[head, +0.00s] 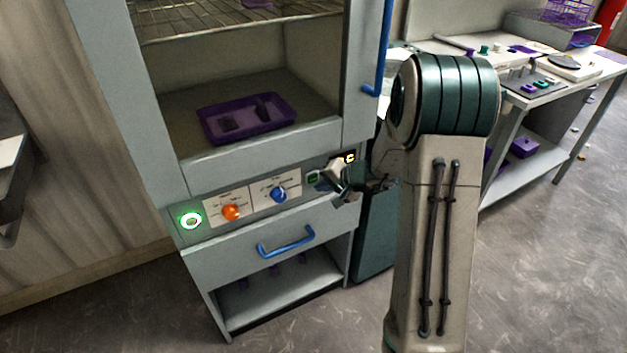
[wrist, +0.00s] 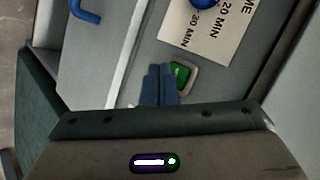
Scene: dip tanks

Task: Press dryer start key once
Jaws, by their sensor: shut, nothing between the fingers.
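The dryer (head: 155,110) is a grey cabinet with a control panel below its glass-fronted chamber. A green key (head: 313,177) sits on the panel, right of the blue knob; I take it as the start key. It also shows in the wrist view (wrist: 181,74) in a pale frame, its left part covered by the fingers. My gripper (head: 322,185) is at the panel beside this key. In the wrist view its two blue-grey fingertips (wrist: 159,72) are together with nothing between them. They overlap the key's edge in the picture; I cannot tell whether they touch it.
A blue drawer handle (head: 286,243) juts out below. A purple tray (head: 247,119) sits inside. A workbench (head: 545,95) stands right.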

